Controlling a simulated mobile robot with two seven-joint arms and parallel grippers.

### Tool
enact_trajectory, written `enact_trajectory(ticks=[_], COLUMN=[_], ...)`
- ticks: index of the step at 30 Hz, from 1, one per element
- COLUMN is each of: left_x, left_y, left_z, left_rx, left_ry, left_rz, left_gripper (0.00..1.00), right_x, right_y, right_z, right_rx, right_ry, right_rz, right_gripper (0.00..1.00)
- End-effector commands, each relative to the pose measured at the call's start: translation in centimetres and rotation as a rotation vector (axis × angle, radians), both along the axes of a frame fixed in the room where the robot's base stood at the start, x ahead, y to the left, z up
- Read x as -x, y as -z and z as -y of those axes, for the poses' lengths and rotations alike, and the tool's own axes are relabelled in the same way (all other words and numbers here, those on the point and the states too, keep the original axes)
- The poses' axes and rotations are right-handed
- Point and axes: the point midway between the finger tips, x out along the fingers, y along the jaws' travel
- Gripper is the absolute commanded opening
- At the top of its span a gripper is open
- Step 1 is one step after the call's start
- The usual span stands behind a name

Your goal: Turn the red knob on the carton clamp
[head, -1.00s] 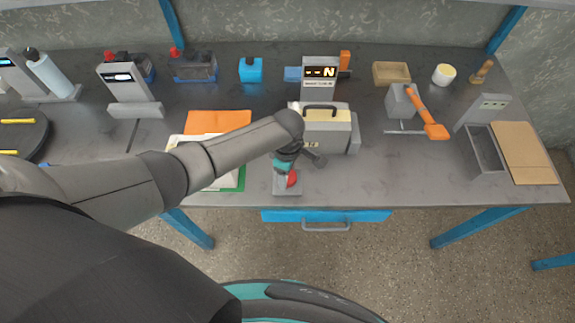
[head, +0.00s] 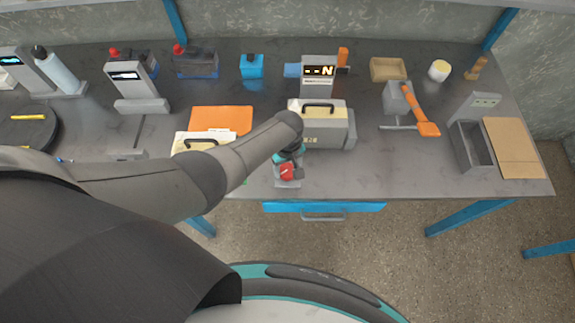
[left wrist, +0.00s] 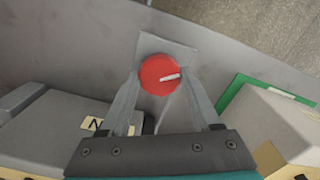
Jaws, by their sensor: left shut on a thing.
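The red knob (head: 286,171) sits on a small grey clamp block (head: 289,184) near the table's front edge. My left gripper (head: 290,158) comes down over it from behind. In the left wrist view the knob (left wrist: 160,75), a round red disc with a white pointer line, is between the two fingers of my left gripper (left wrist: 161,80), which are shut on its sides. The pointer points right and slightly up in that view. The clamp's grey plate (left wrist: 175,47) shows behind the knob. My right gripper is not in view.
A cream-and-grey case (head: 325,132) with a handle stands just behind the clamp. Another handled case (head: 187,146) is partly hidden by my left arm. An orange sheet (head: 221,119) lies behind the arm. The table front right of the clamp is clear.

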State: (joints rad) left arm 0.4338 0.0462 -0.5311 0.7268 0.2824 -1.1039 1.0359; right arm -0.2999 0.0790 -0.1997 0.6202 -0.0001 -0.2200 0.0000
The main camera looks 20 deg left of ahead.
Motion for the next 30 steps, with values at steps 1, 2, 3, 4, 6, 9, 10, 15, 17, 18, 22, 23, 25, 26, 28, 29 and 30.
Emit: enact_trajectory(ticks=[1, 2, 3, 4, 6, 9, 10, 15, 17, 18, 22, 23, 25, 26, 28, 29, 30], left_x=[0.20, 0.20, 0.19, 0.19, 0.18, 0.16, 0.16, 0.13, 0.13, 0.13, 0.13, 0.13, 0.13, 0.13, 0.11, 0.11, 0.11], left_y=[0.03, 0.03, 0.03, 0.03, 0.04, 0.04, 0.04, 0.02, 0.03, 0.03, 0.03, 0.03, 0.03, 0.03, 0.03, 0.03, 0.03], left_z=[0.11, 0.11, 0.10, 0.10, 0.08, 0.07, 0.07, 0.08, 0.08, 0.07, 0.06, 0.06, 0.05, 0.05, 0.05, 0.04, 0.04], left_rx=[0.002, 0.002, 0.003, 0.003, 0.003, 0.003, 0.003, 0.004, 0.004, 0.004, 0.003, 0.004, 0.004, 0.004, 0.004, 0.004, 0.004], left_ry=[0.045, 0.074, 0.112, 0.141, 0.206, 0.301, 0.329, 0.491, 0.548, 0.587, 0.710, 0.739, 0.805, 0.834, 0.900, 0.928, 0.967], left_rz=[-0.005, -0.005, -0.005, -0.005, -0.005, -0.004, -0.004, -0.003, -0.003, -0.003, -0.003, -0.003, -0.003, -0.003, -0.003, -0.003, -0.003], left_gripper=[0.08, 0.08, 0.08, 0.08, 0.08, 0.08, 0.08, 0.08, 0.08, 0.08, 0.08, 0.08, 0.08, 0.08, 0.08, 0.08, 0.08], right_x=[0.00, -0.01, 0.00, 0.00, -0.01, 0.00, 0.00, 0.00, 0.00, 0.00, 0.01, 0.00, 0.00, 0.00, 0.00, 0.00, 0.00], right_y=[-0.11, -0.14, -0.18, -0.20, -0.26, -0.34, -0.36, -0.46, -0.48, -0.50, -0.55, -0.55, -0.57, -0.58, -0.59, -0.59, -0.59], right_z=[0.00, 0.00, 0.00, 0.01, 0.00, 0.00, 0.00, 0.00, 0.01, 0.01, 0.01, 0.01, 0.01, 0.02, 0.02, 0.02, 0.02], right_rx=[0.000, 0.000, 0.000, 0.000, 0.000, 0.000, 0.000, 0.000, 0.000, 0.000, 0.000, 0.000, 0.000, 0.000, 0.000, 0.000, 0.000], right_ry=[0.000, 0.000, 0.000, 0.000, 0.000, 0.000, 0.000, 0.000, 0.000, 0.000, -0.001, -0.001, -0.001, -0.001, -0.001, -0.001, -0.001], right_rz=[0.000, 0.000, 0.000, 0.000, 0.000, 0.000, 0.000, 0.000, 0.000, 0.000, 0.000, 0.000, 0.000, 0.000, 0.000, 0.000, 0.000], right_gripper=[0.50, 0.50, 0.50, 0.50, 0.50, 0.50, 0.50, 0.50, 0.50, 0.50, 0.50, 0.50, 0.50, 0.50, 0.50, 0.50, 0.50])
